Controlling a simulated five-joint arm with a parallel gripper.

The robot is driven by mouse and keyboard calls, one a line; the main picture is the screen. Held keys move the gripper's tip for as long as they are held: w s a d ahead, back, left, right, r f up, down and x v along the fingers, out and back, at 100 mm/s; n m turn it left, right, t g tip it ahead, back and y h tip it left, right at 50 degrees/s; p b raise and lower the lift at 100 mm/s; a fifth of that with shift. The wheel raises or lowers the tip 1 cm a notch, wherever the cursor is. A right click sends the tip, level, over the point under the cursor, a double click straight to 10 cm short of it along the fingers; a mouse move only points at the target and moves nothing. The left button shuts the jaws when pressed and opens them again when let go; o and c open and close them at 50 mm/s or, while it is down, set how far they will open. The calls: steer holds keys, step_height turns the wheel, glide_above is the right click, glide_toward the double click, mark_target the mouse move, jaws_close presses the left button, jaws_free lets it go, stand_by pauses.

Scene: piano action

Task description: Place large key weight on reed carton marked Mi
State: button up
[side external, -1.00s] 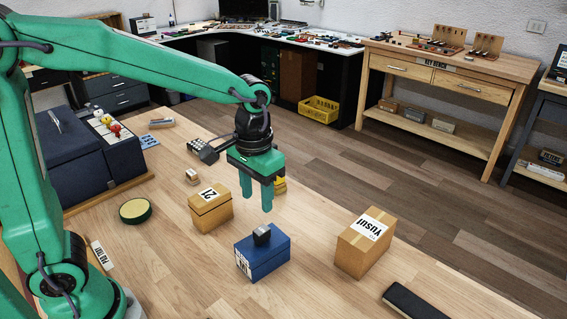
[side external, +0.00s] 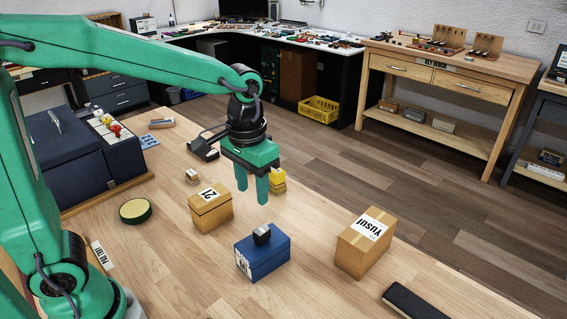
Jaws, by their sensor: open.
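My gripper (side external: 252,192) is open and empty, with its fingers pointing down above the table, behind the blue carton in the picture. A dark grey weight (side external: 262,234) sits on top of the blue carton (side external: 268,262). The white label on the blue carton's side is too small to read. A tan carton marked "ZI" or similar (side external: 211,208) stands to its left. A larger tan carton marked "YUSUI" (side external: 365,243) stands to its right. A yellow stepped piece (side external: 278,179) stands behind my gripper, partly hidden. No "Mi" marking is readable.
A round green-rimmed dish (side external: 136,211), a small light wooden block (side external: 192,176) and a dark device (side external: 204,148) stand on the left part of the table. A black bar (side external: 412,302) lies at the front right. The wood between the blue and "YUSUI" cartons is clear.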

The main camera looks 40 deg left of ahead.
steer(key=s+a+r+t, duration=0.4)
steer(key=s+a, duration=0.4)
steer(key=s, duration=0.3)
steer(key=shift+s+a+t, duration=0.2)
steer(key=shift+s+t, duration=0.2)
steer(key=shift+t, duration=0.3)
